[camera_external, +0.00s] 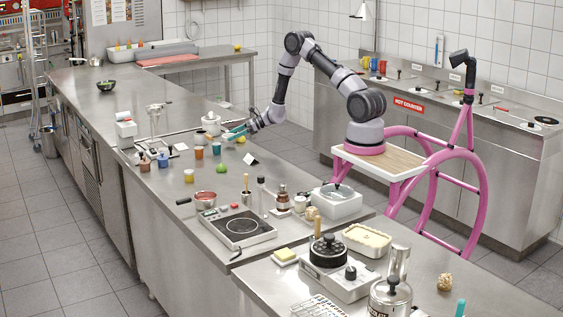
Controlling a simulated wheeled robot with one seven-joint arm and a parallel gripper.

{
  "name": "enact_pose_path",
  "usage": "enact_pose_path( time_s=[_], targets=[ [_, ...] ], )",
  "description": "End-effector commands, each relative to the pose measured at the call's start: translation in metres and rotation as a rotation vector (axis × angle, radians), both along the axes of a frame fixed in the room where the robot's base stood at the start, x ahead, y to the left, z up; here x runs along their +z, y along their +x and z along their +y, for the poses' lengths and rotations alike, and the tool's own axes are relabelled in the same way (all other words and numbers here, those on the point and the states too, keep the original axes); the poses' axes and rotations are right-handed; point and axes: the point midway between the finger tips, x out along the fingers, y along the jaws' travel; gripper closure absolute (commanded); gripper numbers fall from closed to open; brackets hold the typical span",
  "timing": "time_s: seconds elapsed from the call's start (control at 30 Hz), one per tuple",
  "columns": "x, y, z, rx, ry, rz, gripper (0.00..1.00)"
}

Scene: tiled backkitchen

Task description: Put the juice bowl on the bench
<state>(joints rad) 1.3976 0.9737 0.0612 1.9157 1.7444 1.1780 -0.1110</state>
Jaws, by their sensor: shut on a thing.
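My gripper (246,127) is at the end of my arm, low over the far right edge of the long steel counter (190,205). It is shut on a small teal-blue thing (234,132), too small here to make out its shape or to tell whether it is the juice bowl. A dark bowl with green in it (107,85) stands at the counter's far left end. A lower steel bench (207,62) stands behind that end. I cannot tell which surface the task calls the bench.
Near my gripper stand a white lidded pot (211,123), an orange cup (199,152), a teal cup (216,148) and a white card (250,159). The counter's left stretch is fairly clear.

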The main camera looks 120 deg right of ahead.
Motion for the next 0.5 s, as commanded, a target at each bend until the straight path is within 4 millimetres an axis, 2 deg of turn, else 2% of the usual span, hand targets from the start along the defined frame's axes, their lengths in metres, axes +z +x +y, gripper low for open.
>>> enact_pose_path(
  time_s=[0.03, 0.1, 0.2, 0.37, 0.5],
  targets=[
    [0.0, 0.0, -0.014, -0.002, -0.005, -0.001, 0.83],
    [0.0, 0.0, -0.03, -0.001, -0.003, -0.001, 0.83],
    [0.0, 0.0, -0.047, -0.001, -0.002, 0.0, 0.83],
    [0.0, 0.0, -0.059, 0.0, -0.001, -0.001, 0.83],
    [0.0, 0.0, -0.078, 0.0, -0.002, 0.0, 0.83]
  ],
)
